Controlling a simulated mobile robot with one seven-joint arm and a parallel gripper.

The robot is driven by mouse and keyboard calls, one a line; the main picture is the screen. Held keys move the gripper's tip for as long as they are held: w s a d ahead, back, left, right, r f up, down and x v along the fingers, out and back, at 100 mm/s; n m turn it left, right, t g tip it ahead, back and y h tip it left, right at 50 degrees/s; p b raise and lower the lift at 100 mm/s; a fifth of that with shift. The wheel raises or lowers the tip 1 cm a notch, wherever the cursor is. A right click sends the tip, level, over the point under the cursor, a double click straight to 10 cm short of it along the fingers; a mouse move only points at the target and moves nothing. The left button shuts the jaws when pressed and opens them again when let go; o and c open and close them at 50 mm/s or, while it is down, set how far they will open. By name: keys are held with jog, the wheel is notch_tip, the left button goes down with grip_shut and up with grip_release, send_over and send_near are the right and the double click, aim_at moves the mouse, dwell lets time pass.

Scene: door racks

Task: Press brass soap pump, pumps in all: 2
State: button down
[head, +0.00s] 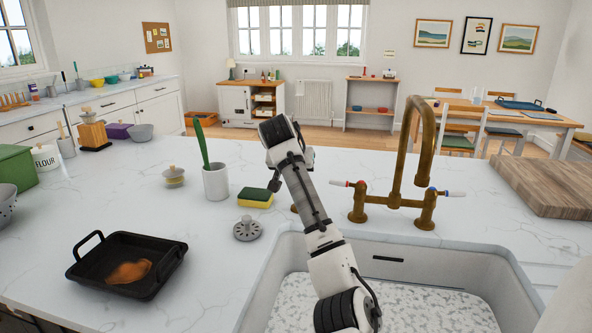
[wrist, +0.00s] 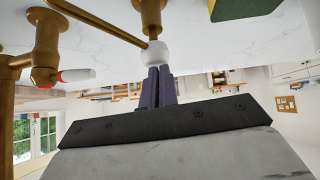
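The brass soap pump (wrist: 150,14) shows at the top of the wrist view, which is upside down. It has a long thin spout (wrist: 97,22) and a white rounded top (wrist: 155,53). In the head view only a bit of brass (head: 295,208) shows beside my arm, left of the tap. My gripper (wrist: 158,69) has its two dark fingers together with nothing visible between them. The fingertips are right at the white top; I cannot tell whether they touch it.
The brass tap (head: 419,160) stands just right of my arm, behind the sink (head: 261,292). A yellow-green sponge (head: 255,198), a drain strainer (head: 248,229), a white mug with a green utensil (head: 215,182) and a black pan (head: 92,270) are on the left.

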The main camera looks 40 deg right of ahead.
jog(key=w+d+r+v, duration=0.1)
jog(key=v, duration=1.1)
jog(key=shift+r, duration=0.55)
jog(key=shift+s+a, duration=0.1)
jog(key=shift+a, duration=0.1)
dwell(1.5)
